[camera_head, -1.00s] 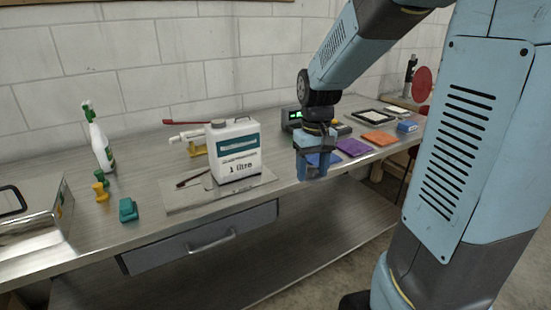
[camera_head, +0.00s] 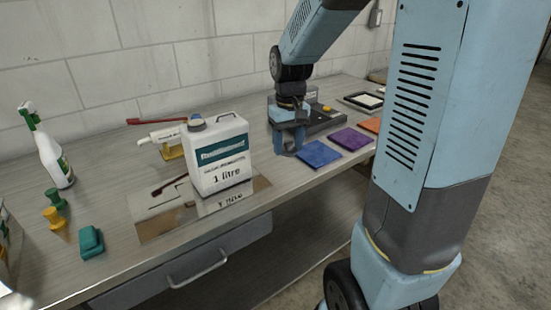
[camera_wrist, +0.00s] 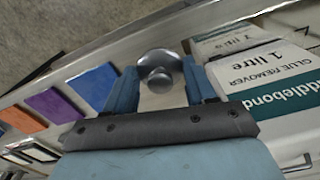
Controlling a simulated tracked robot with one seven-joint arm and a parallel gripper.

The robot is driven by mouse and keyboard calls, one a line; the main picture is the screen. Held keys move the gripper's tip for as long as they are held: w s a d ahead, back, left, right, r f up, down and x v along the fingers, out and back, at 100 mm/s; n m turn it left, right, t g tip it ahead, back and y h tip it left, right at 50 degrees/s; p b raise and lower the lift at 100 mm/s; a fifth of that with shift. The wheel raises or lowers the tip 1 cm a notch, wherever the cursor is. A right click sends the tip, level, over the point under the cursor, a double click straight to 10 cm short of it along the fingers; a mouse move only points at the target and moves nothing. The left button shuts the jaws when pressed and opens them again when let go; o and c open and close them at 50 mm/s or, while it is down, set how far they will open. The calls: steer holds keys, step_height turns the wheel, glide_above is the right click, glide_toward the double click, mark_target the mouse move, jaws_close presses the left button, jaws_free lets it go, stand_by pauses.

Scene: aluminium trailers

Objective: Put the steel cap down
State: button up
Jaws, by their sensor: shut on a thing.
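The steel cap (camera_wrist: 158,72) is a round, shiny metal piece with a small knob. In the wrist view it sits between the two fingers of my gripper (camera_wrist: 158,90), which is shut on it. In the head view my gripper (camera_head: 289,142) points down over the workbench (camera_head: 105,205), right of the white jug and left of the blue cloth. The cap cannot be made out there. Whether it touches the bench is unclear.
The white 1 litre jug (camera_head: 220,160) stands on a shiny plate (camera_head: 155,220) left of my gripper. Blue (camera_head: 318,153), purple (camera_head: 351,139) and orange (camera_head: 370,125) cloths lie to the right. A dark device (camera_head: 325,118) stands behind. The bench's front edge is close.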

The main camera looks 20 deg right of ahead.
steer(key=w+f, duration=0.3)
steer(key=w, duration=0.3)
glide_above(277, 165)
step_height(277, 165, down, 6)
steer(key=shift+s+r, duration=0.1)
steer(key=shift+r, duration=0.15)
steer(key=shift+f, duration=1.6)
steer(key=o, duration=1)
steer(key=shift+f, duration=0.1)
steer(key=shift+o, duration=0.2)
